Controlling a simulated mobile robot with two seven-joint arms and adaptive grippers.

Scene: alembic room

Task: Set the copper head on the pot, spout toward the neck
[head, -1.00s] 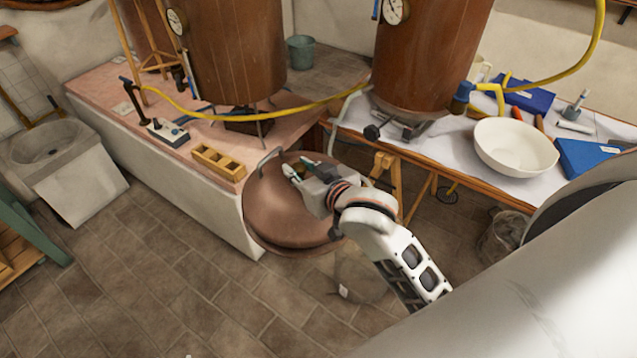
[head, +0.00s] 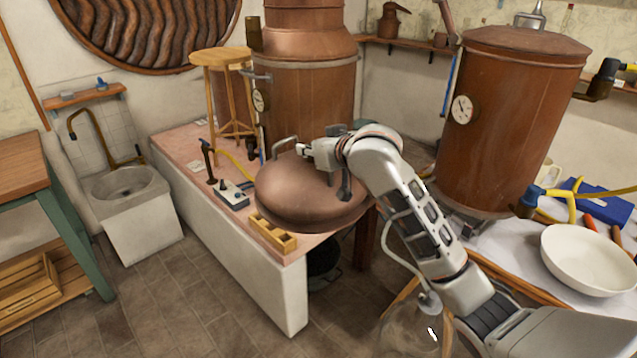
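The copper head (head: 300,200) is a wide, domed copper piece with metal loop handles, seen in the head view. It hangs in the air, tilted toward me, in front of the pink-topped bench. My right gripper (head: 318,149) is on its top and appears shut on it; the fingertips are partly hidden. A shouldered copper vessel (head: 305,95) with a dial gauge stands behind the head. A second copper vessel (head: 510,125) with a gauge stands at right. I cannot tell which is the pot. No spout is clear on the head. My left gripper is not in view.
A white bowl (head: 588,260) and tools lie on the right table.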

